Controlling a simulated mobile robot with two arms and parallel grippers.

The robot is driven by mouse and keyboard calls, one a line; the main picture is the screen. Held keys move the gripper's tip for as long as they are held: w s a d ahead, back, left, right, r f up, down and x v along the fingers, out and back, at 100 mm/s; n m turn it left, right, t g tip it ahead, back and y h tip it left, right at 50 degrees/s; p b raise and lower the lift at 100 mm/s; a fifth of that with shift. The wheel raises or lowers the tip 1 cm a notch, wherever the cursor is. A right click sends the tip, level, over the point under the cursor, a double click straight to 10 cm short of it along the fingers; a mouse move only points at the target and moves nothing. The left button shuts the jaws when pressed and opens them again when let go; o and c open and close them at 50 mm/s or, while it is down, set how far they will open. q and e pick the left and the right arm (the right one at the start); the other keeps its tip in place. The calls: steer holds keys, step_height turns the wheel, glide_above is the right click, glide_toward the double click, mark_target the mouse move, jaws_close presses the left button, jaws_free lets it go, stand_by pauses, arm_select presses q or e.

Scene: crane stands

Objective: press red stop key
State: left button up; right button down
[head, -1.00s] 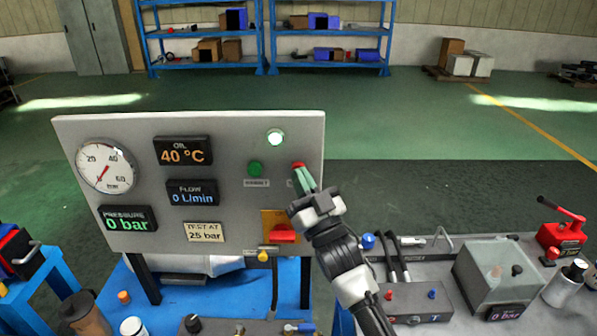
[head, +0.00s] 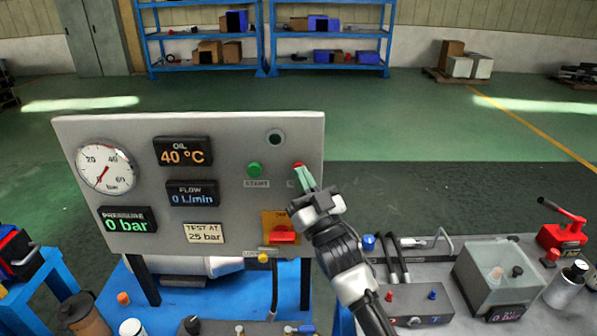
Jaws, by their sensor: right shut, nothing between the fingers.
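The green start key (head: 254,169) is to the left of the red one. The round lamp (head: 275,137) above the keys is dark. My left gripper is not in view.
The panel has a gauge (head: 106,167) and displays reading 40 °C, 0 L/min and 0 bar. A red switch handle (head: 283,237) sits below my gripper. A grey bench with a hand pump (head: 563,235) and a tank (head: 498,277) stands at the right.

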steer(key=shift+s+p, duration=0.35)
steer(key=shift+s, duration=0.5)
steer(key=s+p, duration=0.2)
steer(key=s, duration=0.3)
stand_by(0.5)
